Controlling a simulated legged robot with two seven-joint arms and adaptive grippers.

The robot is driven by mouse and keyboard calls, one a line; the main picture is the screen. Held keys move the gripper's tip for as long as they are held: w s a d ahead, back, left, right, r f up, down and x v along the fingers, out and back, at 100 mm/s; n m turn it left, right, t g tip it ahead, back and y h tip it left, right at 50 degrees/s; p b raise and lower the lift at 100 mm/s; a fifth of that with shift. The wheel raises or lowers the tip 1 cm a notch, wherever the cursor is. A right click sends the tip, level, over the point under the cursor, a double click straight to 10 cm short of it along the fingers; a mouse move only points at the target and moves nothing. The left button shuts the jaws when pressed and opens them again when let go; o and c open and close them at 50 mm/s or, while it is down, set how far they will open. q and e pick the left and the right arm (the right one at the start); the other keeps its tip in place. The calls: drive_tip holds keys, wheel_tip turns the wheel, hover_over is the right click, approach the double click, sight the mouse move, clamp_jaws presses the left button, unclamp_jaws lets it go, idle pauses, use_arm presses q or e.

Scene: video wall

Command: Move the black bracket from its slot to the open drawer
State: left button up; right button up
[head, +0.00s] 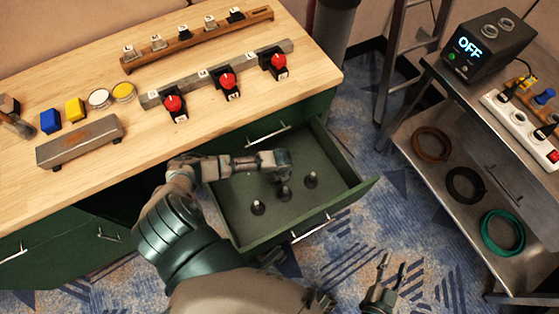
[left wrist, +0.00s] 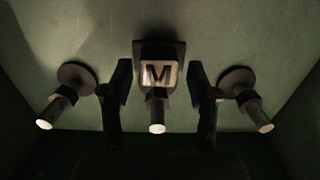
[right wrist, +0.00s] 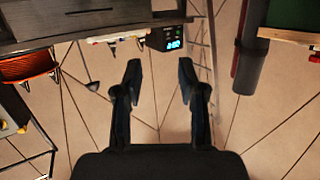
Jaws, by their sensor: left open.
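The open green drawer (head: 346,202) holds several dark pegs (head: 311,180) on its floor. My left gripper (head: 281,170) reaches into it. In the left wrist view its fingers (left wrist: 160,80) are apart, one on each side of a dark bracket-like piece with a pale face marked M (left wrist: 158,74). This piece lines up with the middle peg (left wrist: 157,115); contact with the fingers cannot be told. On the worktop, a wooden slotted rail (head: 180,48) holds several small pieces, including a dark one (head: 236,14) near its right end. My right gripper (head: 392,272) is open and empty over the floor.
A grey rail with red knobs (head: 228,81), a grey block (head: 80,142), blue and yellow blocks and round discs are on the worktop. A metal cart (head: 440,150) with coiled cables, a power strip and a box reading OFF (head: 484,47) stands right. A ladder stands behind.

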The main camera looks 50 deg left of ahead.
use_arm(q)
drive_tip(key=shift+r, duration=0.3)
wheel_tip(320, 180, up, 6)
drive_tip(key=p, duration=0.2)
drive_tip(key=shift+r+p, duration=0.2)
drive_tip(key=shift+p, duration=0.2)
drive_tip(key=shift+d+r, duration=0.15)
drive_tip(key=shift+r, duration=0.05)
use_arm(e)
drive_tip(key=s+d+f+g+h, duration=0.1)
drive_tip(key=s+d+f+g, duration=0.1)
drive_tip(key=s+f+g, duration=0.3)
drive_tip(key=shift+s+d+f+g+h, duration=0.3)
drive_tip(key=shift+s+f+g+h, duration=0.15)
drive_tip(key=shift+f, duration=0.2)
use_arm(q)
drive_tip(key=shift+s, duration=0.1)
use_arm(e)
drive_tip(key=shift+a, duration=0.2)
